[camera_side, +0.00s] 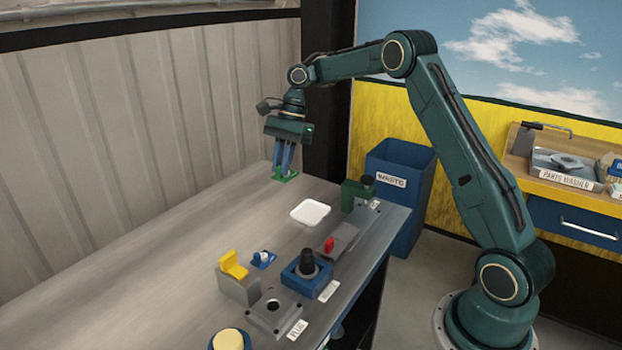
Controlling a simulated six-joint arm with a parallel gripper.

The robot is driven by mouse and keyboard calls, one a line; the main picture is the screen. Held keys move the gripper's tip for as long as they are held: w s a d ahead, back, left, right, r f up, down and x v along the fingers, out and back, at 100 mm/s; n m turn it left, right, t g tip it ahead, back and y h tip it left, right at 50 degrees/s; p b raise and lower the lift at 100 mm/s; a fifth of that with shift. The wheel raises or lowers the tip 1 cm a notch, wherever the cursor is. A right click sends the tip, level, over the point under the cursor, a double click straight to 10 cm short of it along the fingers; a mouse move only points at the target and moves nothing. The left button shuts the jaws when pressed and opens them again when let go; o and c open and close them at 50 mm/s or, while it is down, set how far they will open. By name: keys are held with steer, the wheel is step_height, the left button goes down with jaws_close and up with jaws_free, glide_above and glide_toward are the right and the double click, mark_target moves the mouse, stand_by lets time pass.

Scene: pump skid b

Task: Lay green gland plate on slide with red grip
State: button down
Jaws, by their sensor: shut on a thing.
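My gripper (284,168) points down over the far end of the grey bench, its blue fingers shut on the green gland plate (288,179). The plate is small, flat and partly hidden by the fingers. I cannot tell whether it touches the bench top. The slide (343,236) is a grey metal piece near the bench's right edge, with a red grip (329,244) at its near end. My gripper is behind and to the left of the slide, well apart from it.
A white tray (310,213) lies between gripper and slide. A green clamp-like block (356,194) stands behind the slide. A blue block with a black knob (306,267), a yellow piece (233,264) and a grey plate (274,312) stand nearer. The bench's left side is clear.

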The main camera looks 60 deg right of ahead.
steer(key=shift+s+d+r, duration=0.15)
steer(key=shift+s+d, duration=0.2)
steer(key=shift+d, duration=0.05)
steer(key=r, duration=0.2)
glide_above(340, 239)
steer(key=w+d, duration=0.1)
steer(key=d, duration=0.1)
steer(key=f, duration=1.6)
steer(key=shift+s+d, duration=0.25)
steer(key=shift+s, duration=0.05)
steer(key=shift+f, duration=2.1)
steer(key=shift+f, duration=0.15)
